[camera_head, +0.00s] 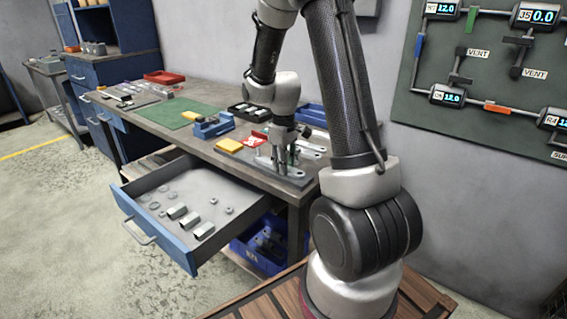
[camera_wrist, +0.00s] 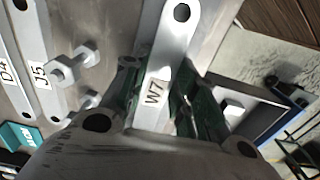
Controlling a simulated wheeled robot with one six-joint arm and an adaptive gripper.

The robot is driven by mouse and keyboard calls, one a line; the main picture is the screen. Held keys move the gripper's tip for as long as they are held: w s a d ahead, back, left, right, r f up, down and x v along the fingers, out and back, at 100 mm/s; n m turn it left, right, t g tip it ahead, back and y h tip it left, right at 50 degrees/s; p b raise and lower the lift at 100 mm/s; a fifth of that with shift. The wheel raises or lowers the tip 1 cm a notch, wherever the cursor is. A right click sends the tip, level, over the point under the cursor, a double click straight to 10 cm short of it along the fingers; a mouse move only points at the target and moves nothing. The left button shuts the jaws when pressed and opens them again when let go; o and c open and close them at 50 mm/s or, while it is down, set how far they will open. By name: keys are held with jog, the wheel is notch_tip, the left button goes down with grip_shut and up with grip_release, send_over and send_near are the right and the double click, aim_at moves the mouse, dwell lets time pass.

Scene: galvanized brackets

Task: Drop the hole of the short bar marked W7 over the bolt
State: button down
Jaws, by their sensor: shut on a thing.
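The short bar marked W7 (camera_wrist: 172,48) is pale metal, with its label near my jaws and a dark hole at its far end, at the top of the wrist view. My gripper (camera_wrist: 160,85) is shut on this bar, with a green-padded finger on each side of it. A bolt (camera_wrist: 70,67) stands left of the bar in the wrist view, apart from the bar's hole. In the head view my gripper (camera_head: 283,158) is over a grey plate (camera_head: 292,181) at the bench's near end; the bar is hard to make out there.
Bars marked J5 (camera_wrist: 42,75) and D4 (camera_wrist: 12,60) lie at left in the wrist view. A yellow block (camera_head: 229,146), a blue vise (camera_head: 213,126) and a black tray (camera_head: 247,112) stand on the bench. An open drawer (camera_head: 160,229) sticks out in front.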

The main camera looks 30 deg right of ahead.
jog(key=c, duration=1.1)
grip_release()
jog(key=shift+o, duration=0.2)
notch_tip(320, 180, up, 12)
